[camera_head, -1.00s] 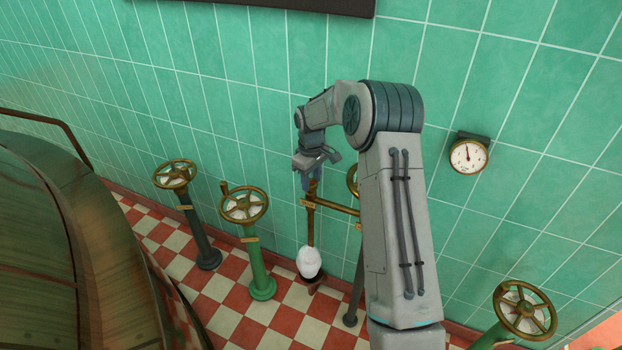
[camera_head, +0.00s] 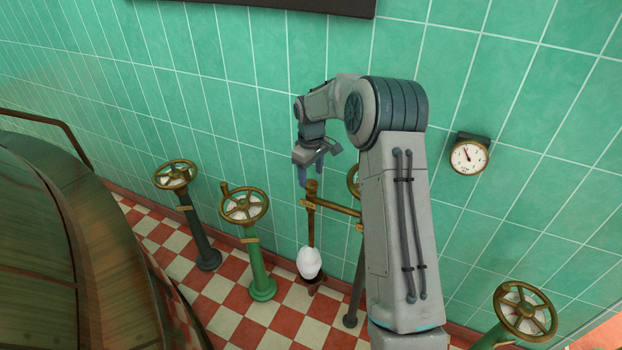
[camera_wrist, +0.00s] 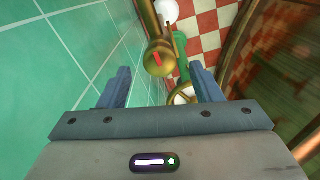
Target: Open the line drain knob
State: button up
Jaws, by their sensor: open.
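A round brass knob (camera_head: 312,186) tops a thin brass pipe near the tiled wall. In the wrist view the knob (camera_wrist: 159,58) shows a red mark on its face and lies between the two blue fingers, near their tips. My gripper (camera_head: 303,184) is open and empty, pointing down just above the knob. In the wrist view my gripper (camera_wrist: 160,70) shows a clear gap on each side of the knob. A white rounded shape (camera_head: 309,263) is at the pipe's lower end; I cannot tell whether it is vapour or solid.
A green-post handwheel (camera_head: 244,207) stands left of the pipe, and a dark-post handwheel (camera_head: 175,175) farther left. Another handwheel (camera_head: 525,311) is at lower right. A dial gauge (camera_head: 468,157) is on the wall. A large copper vessel (camera_head: 70,260) fills the left.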

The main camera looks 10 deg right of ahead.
aim_at(311, 182)
notch_tip(311, 182, up, 11)
dwell(0.3)
jog(key=shift+r, duration=0.1)
jog(key=s+r+m, duration=0.1)
jog(key=s+r, duration=0.2)
jog(key=s, duration=0.3)
jog(key=s+r+m+t, duration=0.1)
jog(key=s+r+m, duration=0.15)
jog(key=s, duration=0.35)
jog(key=s+r, duration=0.3)
jog(key=s, duration=0.3)
jog(key=s+f+m+t+p, duration=0.1)
jog(key=s+f+m, duration=0.2)
jog(key=s, duration=1.5)
jog(key=shift+m+t, duration=0.4)
jog(key=shift+m, duration=0.45)
